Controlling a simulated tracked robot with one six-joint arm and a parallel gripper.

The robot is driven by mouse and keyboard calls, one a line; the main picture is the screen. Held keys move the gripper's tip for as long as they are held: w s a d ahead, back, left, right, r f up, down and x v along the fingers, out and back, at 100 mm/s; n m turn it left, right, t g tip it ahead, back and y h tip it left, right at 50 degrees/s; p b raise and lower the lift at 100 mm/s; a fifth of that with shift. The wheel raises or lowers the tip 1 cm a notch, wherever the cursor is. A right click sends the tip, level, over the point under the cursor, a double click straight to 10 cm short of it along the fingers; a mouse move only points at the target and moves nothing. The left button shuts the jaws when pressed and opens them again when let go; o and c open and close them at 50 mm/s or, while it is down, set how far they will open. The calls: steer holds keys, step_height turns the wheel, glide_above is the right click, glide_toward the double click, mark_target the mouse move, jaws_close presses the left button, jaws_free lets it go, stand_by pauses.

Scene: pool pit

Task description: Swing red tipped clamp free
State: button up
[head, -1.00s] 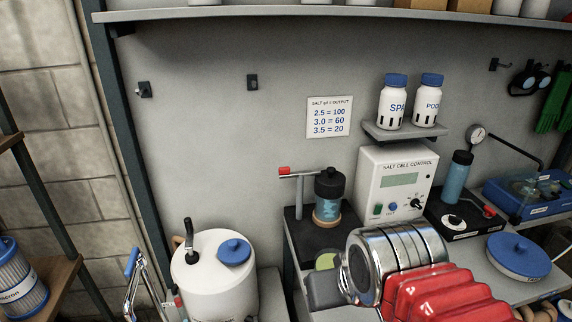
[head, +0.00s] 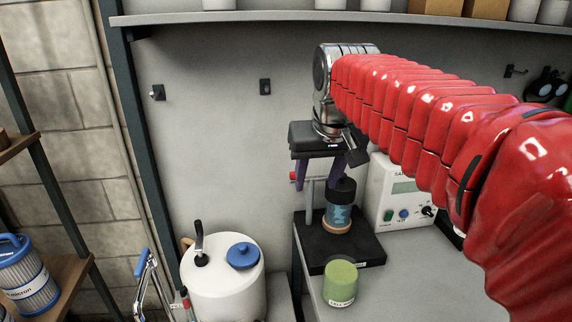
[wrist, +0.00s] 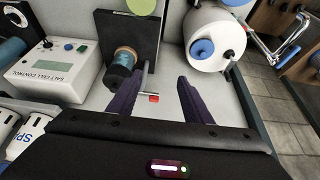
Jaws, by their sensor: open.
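The red tipped clamp shows its red tip (head: 292,176) in the head view, at the left edge of my gripper's left finger, which hides part of the bar. In the wrist view the red tip (wrist: 154,98) and its metal post lie between my two purple fingers, nearer the left one. The clamp stands on a black base (head: 362,250) beside a blue cell with a black cap (head: 339,219). My gripper (head: 320,186) points down over the clamp, open and empty. It also shows in the wrist view (wrist: 159,76). I cannot tell whether a finger touches the clamp.
A white salt cell control box (head: 402,195) stands right of the cell. A white tank (head: 225,290) with a blue cap stands to the left.

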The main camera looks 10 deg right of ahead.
steer(key=w+r, duration=0.2)
steer(key=w, duration=1.4)
steer(key=shift+w+r+g, duration=0.25)
steer(key=shift+r+g, duration=0.05)
steer(key=x, duration=1.4)
steer(key=shift+r, duration=0.1)
steer(key=shift+c, duration=0.4)
